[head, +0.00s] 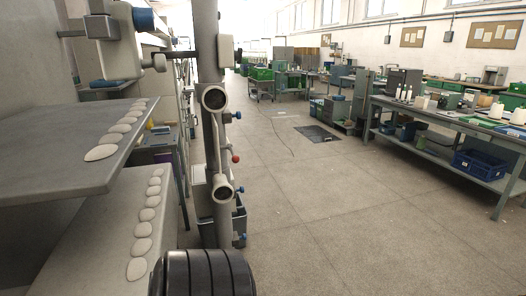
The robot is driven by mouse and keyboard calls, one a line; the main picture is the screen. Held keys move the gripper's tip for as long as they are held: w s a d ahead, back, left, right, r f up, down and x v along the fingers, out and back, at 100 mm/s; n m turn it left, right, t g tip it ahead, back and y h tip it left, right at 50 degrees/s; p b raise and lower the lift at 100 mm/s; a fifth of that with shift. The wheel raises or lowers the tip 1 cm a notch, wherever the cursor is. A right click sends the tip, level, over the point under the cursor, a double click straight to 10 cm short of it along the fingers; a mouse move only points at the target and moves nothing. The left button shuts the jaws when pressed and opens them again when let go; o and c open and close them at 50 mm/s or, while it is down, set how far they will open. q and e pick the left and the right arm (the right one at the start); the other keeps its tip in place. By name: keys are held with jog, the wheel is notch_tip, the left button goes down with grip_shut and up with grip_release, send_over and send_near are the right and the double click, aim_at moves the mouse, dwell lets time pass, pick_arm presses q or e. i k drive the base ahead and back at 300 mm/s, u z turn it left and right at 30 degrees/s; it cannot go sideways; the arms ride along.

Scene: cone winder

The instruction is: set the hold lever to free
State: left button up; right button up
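A small lever with a red ball knob (236,158) sticks out to the right from the grey upright post (207,130) of the winder. It may be the hold lever, but I see no label on it. I cannot tell from this view which position it is in. Neither of my grippers is in view.
Blue knobs (238,115) and round dark-faced fittings (215,98) sit on the same post. Grey shelves (70,150) with pale discs fill the left. A workbench (450,125) with bottles and bins stands at the right. The floor (340,220) between is clear.

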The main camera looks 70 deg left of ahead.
aim_at(235, 159)
jog(key=u, duration=2.55)
jog(key=i, duration=0.85)
jog(key=z, duration=0.15)
